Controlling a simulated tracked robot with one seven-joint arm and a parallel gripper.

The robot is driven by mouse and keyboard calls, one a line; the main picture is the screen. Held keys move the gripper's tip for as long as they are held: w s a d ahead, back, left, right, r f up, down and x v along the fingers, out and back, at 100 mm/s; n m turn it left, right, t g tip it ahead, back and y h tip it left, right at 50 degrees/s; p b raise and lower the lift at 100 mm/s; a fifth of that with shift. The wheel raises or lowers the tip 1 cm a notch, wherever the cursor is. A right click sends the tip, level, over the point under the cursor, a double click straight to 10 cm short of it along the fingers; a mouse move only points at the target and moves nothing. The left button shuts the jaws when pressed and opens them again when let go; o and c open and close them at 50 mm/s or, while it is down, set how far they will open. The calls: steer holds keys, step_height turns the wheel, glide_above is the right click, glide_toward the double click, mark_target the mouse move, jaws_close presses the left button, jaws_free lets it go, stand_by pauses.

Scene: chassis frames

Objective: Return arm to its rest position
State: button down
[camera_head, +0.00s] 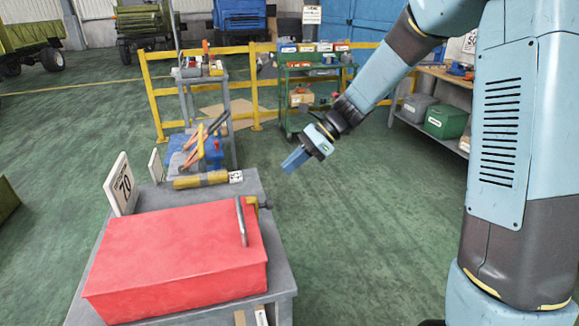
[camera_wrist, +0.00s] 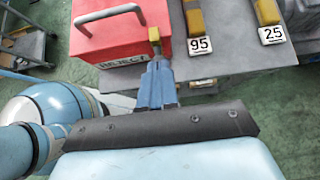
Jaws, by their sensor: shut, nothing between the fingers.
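My gripper (camera_head: 293,160) hangs at the end of my raised arm, over the floor to the right of a grey table (camera_head: 276,300) in the head view. Its blue fingers are together and hold nothing. In the wrist view my gripper (camera_wrist: 157,72) points toward the edge of the table (camera_wrist: 215,78) in the picture. A red box (camera_head: 180,255) with a metal handle stands on the table. The box also shows in the wrist view (camera_wrist: 120,38), with a label reading "REJECT" on its side.
A green cart (camera_head: 312,95) and yellow railing (camera_head: 205,88) stand behind. A shelf (camera_head: 430,125) with boxes is at right. Open green floor lies between.

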steer(key=s+d+r+n+t+h, duration=0.3)
steer(key=s+d+r+n, duration=0.1)
steer(key=s+d, duration=0.3)
steer(key=s+d+r+n+t+h, duration=0.3)
steer(key=s+d+r+n, duration=0.2)
steer(key=s+d, duration=0.3)
steer(key=s+d+r+n+t+h, duration=0.2)
steer(key=s+d+r+n+h, duration=0.1)
steer(key=s+d, duration=0.4)
steer(key=shift+s+d+r+n+t, duration=0.2)
steer(key=shift+d+r+n+t, duration=0.2)
steer(key=shift+d+r+n, duration=1.05)
steer(key=shift+d+f+m, duration=0.25)
steer(key=shift+d+f, duration=0.15)
steer(key=shift+f, duration=0.25)
